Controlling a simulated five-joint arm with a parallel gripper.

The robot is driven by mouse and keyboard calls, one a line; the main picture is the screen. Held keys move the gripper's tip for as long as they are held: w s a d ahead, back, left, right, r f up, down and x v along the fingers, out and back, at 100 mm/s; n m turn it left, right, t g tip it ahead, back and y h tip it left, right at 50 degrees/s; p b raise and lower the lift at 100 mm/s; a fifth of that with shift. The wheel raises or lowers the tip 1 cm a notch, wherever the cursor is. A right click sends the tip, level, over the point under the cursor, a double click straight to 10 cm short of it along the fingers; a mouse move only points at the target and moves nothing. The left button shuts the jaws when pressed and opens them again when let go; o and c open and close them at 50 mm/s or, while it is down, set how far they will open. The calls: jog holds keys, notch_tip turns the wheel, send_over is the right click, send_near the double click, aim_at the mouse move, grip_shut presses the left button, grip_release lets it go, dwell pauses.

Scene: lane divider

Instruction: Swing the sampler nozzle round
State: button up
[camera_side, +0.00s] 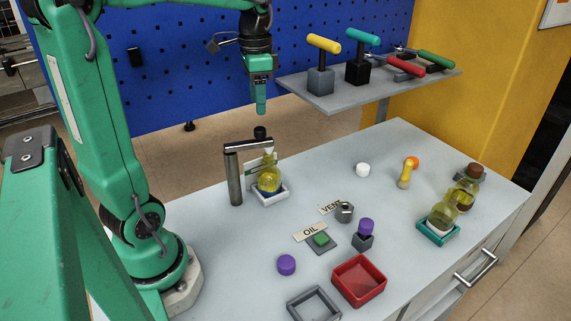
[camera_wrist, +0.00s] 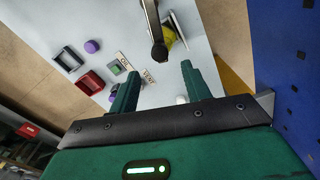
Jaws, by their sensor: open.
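The sampler nozzle (camera_side: 248,145) is a grey upright post with a horizontal arm at its top and a black knob at the arm's free end. In the side view the arm points right, over a flask of yellow liquid (camera_side: 268,180) in a white tray (camera_side: 282,196). The wrist view shows the nozzle arm (camera_wrist: 152,22), its dark knob just beyond my fingertips. My gripper (camera_side: 261,108) hangs fingers down above the knob, apart from it. In the wrist view my gripper (camera_wrist: 158,73) is open with nothing between its fingers.
A shelf (camera_side: 345,97) with coloured-handled tools stands behind. On the bench are OIL (camera_side: 311,232) and VENT labels, a purple cap (camera_side: 286,265), a red tray (camera_side: 359,281), a grey tray (camera_side: 313,304) and another flask (camera_side: 444,214) at the right. The back middle bench is mostly clear.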

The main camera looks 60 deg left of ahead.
aim_at(259, 128)
jog(key=shift+f, duration=0.1)
jog(key=shift+f, duration=3.8)
jog(key=shift+c, duration=0.5)
grip_shut()
